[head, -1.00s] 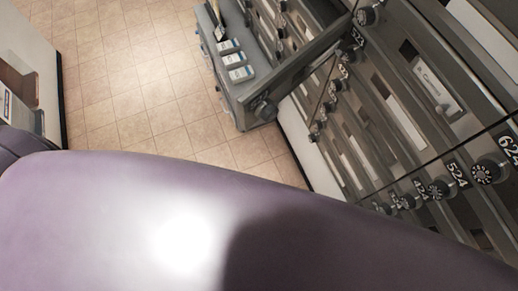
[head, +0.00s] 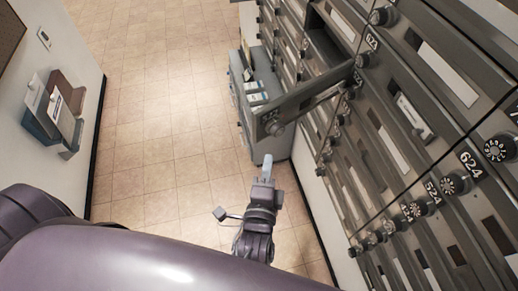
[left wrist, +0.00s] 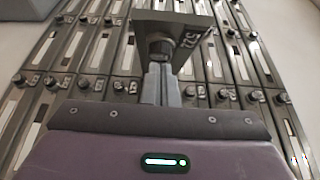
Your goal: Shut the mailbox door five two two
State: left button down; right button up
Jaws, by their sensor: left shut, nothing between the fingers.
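The open mailbox door (head: 312,93) sticks out from the grey wall of mailboxes in the head view, with its round dial (head: 275,126) at the free end. The dark open compartment (head: 325,45) shows behind it. In the left wrist view the door (left wrist: 180,30) stands out ahead with a number plate that seems to read 522. My left gripper (head: 266,163) is shut and empty, below the door's free end in the head picture. Its fingertips (left wrist: 160,75) appear just under the dial in the wrist view; contact cannot be told. My right gripper is not in view.
Closed mailbox doors with dials, such as 624 (head: 452,185), fill the right side. A grey cabinet (head: 262,140) with small boxes (head: 257,98) stands beyond the open door. A wall holder (head: 60,110) hangs at left. Tiled floor (head: 160,120) between is clear.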

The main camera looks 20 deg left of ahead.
aim_at(262, 132)
pick_arm(q)
jog(key=w+a+b, duration=0.2)
jog(key=w, duration=0.1)
jog(key=w+b, duration=0.1)
jog(key=shift+w+a+f, duration=0.2)
jog(key=shift+w+a, duration=0.1)
jog(key=shift+a, duration=0.1)
jog(key=shift+w+a+r, duration=0.15)
jog(key=shift+w+a, duration=0.15)
jog(key=shift+a, duration=0.2)
jog(key=shift+r, duration=0.1)
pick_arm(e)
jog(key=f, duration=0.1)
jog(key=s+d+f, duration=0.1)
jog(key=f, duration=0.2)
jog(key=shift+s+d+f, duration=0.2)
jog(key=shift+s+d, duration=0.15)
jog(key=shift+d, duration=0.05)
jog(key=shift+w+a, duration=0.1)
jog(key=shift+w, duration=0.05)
